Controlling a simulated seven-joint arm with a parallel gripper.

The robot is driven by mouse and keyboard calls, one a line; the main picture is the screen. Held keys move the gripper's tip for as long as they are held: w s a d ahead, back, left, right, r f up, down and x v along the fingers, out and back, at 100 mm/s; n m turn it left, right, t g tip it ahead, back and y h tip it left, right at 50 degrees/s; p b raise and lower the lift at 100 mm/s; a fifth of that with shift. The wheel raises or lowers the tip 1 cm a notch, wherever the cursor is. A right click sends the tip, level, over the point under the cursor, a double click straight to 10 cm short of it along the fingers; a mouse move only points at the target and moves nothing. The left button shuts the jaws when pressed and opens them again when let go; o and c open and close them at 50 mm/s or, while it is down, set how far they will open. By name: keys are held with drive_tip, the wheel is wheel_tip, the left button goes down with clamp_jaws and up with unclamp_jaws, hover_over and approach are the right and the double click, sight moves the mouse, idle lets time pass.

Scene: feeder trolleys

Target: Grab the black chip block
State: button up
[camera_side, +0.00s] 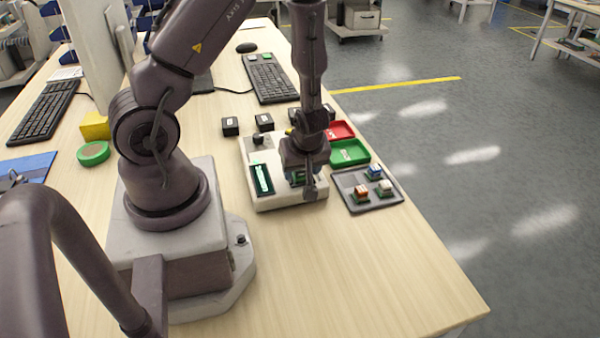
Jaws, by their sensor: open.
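My gripper (303,181) points down over the right part of a white fixture (289,203) on the table. It is open, and its fingers and arm hide most of what lies beneath it. A small green and dark patch shows by the fingertips; I cannot tell if it is a block. Several black blocks with pale labels stand behind the fixture, one at the left (230,126) and one beside it (264,122). Others are partly hidden by my arm. I cannot tell which black block is the chip block.
A grey tray (382,205) with a few small coloured blocks lies right of the fixture. A green bin (349,153) and a red bin (341,131) stand behind it. A keyboard (271,80) lies farther back. The front right of the table is clear.

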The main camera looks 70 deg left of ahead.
drive_tip(key=shift+f, duration=0.15)
drive_tip(key=c, duration=1)
